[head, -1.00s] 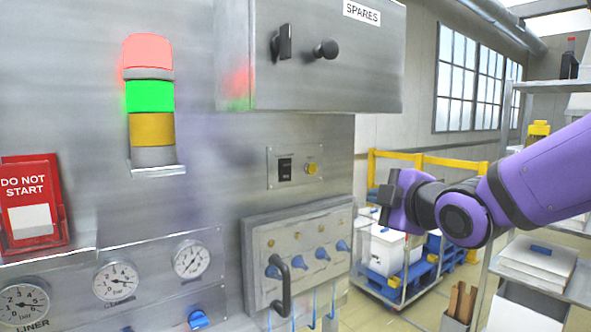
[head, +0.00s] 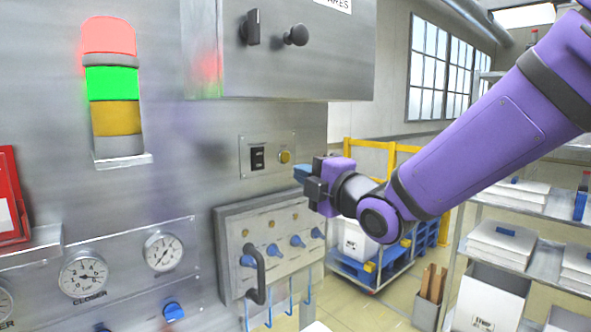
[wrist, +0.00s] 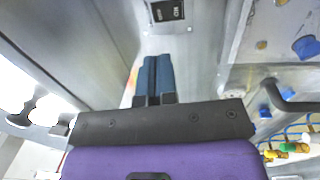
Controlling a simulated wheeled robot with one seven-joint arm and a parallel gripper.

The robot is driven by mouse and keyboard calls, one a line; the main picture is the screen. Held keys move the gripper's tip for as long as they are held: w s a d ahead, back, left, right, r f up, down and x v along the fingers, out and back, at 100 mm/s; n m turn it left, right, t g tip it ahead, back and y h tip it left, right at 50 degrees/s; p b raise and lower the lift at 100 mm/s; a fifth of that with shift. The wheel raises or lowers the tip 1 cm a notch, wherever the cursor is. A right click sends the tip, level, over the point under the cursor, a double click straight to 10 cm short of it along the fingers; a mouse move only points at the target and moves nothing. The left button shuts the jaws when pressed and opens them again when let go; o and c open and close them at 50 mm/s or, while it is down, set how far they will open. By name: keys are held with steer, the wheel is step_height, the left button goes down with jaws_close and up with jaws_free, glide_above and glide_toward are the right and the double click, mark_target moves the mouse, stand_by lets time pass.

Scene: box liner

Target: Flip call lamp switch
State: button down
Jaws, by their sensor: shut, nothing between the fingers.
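The call lamp switch looks to be the black rocker (head: 257,159) on a small metal plate (head: 246,172), with a yellow round lamp (head: 285,157) beside it. In the wrist view the black rocker (wrist: 167,11) is at the top, beyond my fingertips. My gripper (head: 301,173) is to the right of the plate in the head view, pointing towards it. In the wrist view my two blue fingers (wrist: 154,76) are together and empty. A gap shows between the fingertips and the rocker.
Above is a steel cabinet (head: 330,60) with a black knob and a handle. Below is a panel (head: 228,222) with blue knobs and a black handle (head: 256,275). A stack light (head: 118,118) and gauges (head: 84,275) are at left. A yellow-railed cart (head: 372,268) stands behind.

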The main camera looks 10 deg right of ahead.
mark_target(262, 154)
steer(key=x, duration=1.2)
steer(key=shift+w, duration=0.15)
steer(key=shift+a+r, duration=0.1)
steer(key=shift+a, duration=0.05)
steer(key=shift+w, duration=0.1)
